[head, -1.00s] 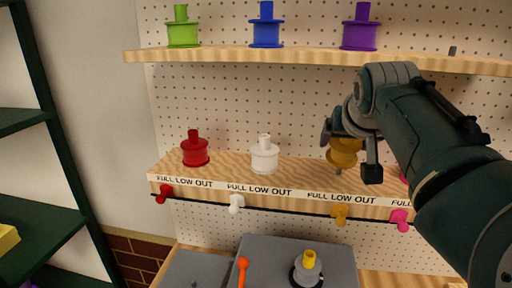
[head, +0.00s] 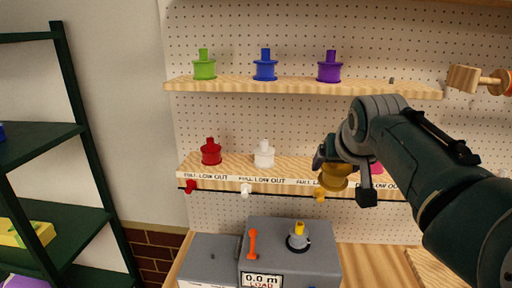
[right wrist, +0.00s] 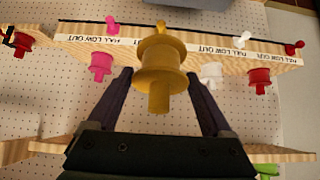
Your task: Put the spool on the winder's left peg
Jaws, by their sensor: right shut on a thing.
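My right gripper (head: 343,178) is shut on the gold-yellow spool (head: 335,176), holding it in front of the lower shelf's edge. In the right wrist view the spool (right wrist: 160,80) sits between the two dark fingers. The winder (head: 250,232) is a grey box below the shelves, with an orange crank (head: 252,243) and a display reading 0.0 m LOAD (head: 262,281). A grey peg with a yellow tip (head: 298,236) stands on its top, lower and left of the held spool. I cannot make out a second peg. My left gripper is not in view.
The lower shelf (head: 235,175) bears a red spool (head: 211,153), a white spool (head: 264,156) and a pink one partly behind my arm. Green, blue and purple spools stand on the upper shelf (head: 300,88). A dark green rack (head: 85,150) stands at the left.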

